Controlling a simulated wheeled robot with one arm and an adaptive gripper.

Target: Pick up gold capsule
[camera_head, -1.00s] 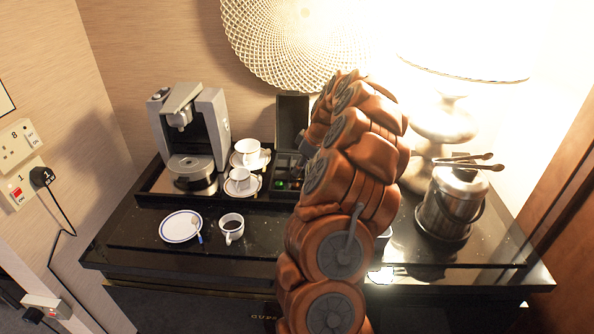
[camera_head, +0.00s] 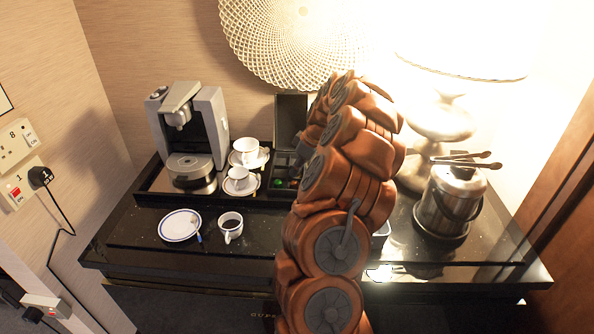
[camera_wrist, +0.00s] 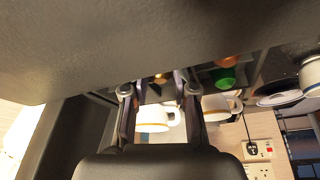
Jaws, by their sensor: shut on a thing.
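My gripper (camera_wrist: 159,86) shows in the wrist view with its two fingers on either side of a small gold-brown capsule (camera_wrist: 160,78). It is shut on this capsule, which is small and partly hidden by the fingers. A green capsule (camera_wrist: 223,77) and an orange-brown one (camera_wrist: 230,60) lie beside it, to the right in the wrist view. In the head view the black capsule box (camera_head: 291,118) stands open behind my arm. A green capsule (camera_head: 279,183) shows in it, and my arm hides the gripper there.
A coffee machine (camera_head: 188,135), white cups (camera_head: 246,150) on saucers, a plate (camera_head: 180,225) and a coffee cup (camera_head: 231,226) stand left of my arm. A steel ice bucket (camera_head: 449,205) with tongs and a lamp (camera_head: 440,120) stand right.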

